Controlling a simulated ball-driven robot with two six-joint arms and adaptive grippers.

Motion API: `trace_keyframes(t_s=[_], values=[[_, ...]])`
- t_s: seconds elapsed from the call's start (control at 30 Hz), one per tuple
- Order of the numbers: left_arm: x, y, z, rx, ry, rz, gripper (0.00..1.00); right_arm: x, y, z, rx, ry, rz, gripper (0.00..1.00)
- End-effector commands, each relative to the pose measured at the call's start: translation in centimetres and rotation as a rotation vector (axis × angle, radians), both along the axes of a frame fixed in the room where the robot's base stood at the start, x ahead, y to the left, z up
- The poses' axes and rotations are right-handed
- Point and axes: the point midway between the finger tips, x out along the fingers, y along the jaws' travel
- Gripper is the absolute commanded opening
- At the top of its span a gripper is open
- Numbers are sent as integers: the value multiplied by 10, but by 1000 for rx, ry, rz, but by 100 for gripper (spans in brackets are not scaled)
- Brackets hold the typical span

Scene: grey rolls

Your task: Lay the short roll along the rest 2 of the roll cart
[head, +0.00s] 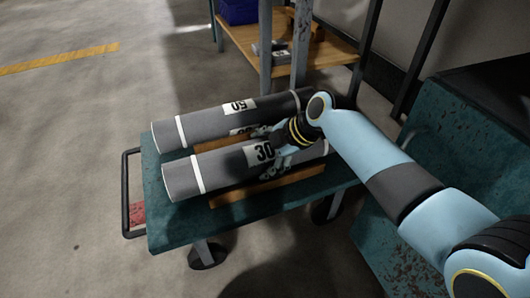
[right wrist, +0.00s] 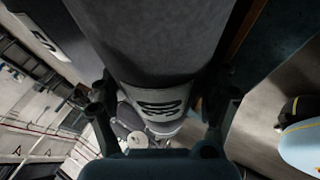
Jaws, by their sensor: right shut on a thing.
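The roll marked 30 (head: 228,167), grey with white bands, lies lengthwise over the front part of the roll cart (head: 163,233). I take it as the short roll. My right gripper (head: 276,160) is shut on it near its label, reaching from above and the right. In the right wrist view, the roll (right wrist: 155,45) runs between the two fingers (right wrist: 160,108). A wooden strip (head: 265,190) shows along its front side. Whether the roll rests on the wood or hangs just above it, I cannot tell. My left gripper is out of view.
Another grey roll (head: 205,124) lies behind, roughly parallel and close, with another wooden strip (head: 218,143) between them. A wooden-topped shelf with metal posts (head: 245,40) stands behind the cart. A teal surface (head: 480,130) is at right. Floor at left is clear.

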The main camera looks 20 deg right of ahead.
Motion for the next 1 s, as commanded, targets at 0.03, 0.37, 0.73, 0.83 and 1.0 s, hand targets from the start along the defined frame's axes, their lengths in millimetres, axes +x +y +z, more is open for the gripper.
trace_keyframes(t_s=[0.03, 0.37, 0.73, 0.83, 1.0], values=[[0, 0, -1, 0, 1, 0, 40, -5, 0, -7, -2, 15, 1, 24], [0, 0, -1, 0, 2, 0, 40, -8, -1, -9, -4, 22, 3, 100], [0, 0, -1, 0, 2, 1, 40, -10, -5, -2, -7, 18, 1, 100], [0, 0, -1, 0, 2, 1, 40, -16, -11, 10, -7, 15, 1, 100], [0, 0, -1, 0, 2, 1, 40, -33, -26, 42, -7, 14, 3, 100]])
